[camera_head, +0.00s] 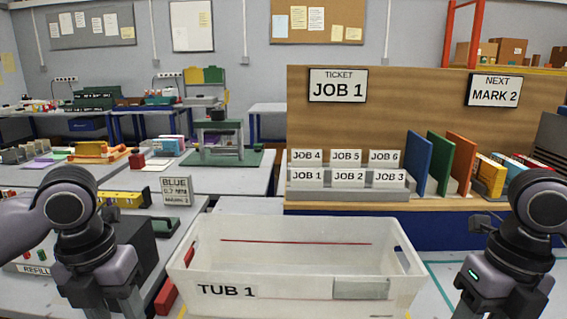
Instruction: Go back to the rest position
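My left arm (85,235) hangs down at the left edge, and my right arm (510,245) hangs down at the right edge. Both run out of the bottom of the picture, so neither gripper's fingers show. Whether they hold anything cannot be seen. A white tub (215,289) labelled TUB 1 stands between the arms, apart from both. Its visible inside looks empty except for a thin red line along the back wall.
Behind the tub is a wooden board (420,100) with JOB 1 and MARK 2 signs, labelled job slots (348,194) and coloured panels (438,162). A left bench holds a BLUE sign (176,190), a yellow item (122,199) and a dark box (140,245) close to my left arm.

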